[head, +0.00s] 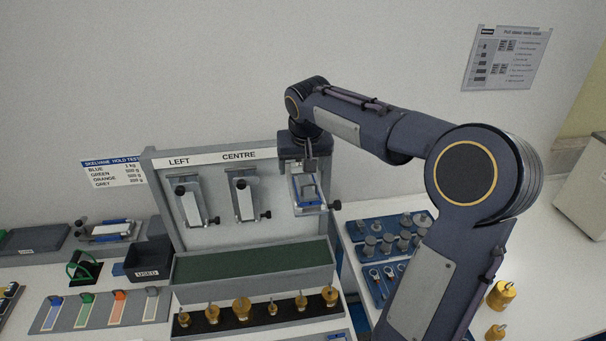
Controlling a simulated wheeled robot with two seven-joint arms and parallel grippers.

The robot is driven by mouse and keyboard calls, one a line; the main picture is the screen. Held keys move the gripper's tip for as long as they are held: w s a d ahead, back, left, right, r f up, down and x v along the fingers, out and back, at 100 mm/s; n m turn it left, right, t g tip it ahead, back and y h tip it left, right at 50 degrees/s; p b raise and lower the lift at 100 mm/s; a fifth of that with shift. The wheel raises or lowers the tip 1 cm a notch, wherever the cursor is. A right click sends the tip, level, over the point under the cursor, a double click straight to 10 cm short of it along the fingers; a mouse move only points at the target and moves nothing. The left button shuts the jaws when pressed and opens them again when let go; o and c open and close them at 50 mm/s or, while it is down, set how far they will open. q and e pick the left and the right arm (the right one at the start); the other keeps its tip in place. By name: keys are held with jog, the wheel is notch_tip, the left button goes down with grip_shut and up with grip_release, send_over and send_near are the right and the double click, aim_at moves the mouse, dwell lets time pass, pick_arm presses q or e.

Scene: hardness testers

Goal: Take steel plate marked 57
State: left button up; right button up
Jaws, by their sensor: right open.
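I cannot make out the number 57 on any plate. Pale metal plates hang on the upright grey panel under the signs LEFT (191,203) and CENTRE (244,200), each with a dark clamp at its top. A third piece with blue edges (311,205) is at the panel's right. My right gripper (310,190) is open, pointing down in front of this third piece and partly covering it. I cannot tell whether the fingers touch it. My left gripper is not in view.
A green-lined trough (252,262) and a row of brass weights (242,309) stand below the panel. A blue tray (362,229) of metal weights is to the right. A dark bin marked USED (147,262) and coloured strips (86,310) are at left.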

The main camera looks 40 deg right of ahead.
jog(key=c, duration=1.2)
jog(key=shift+r, duration=0.1)
jog(key=shift+r, duration=0.15)
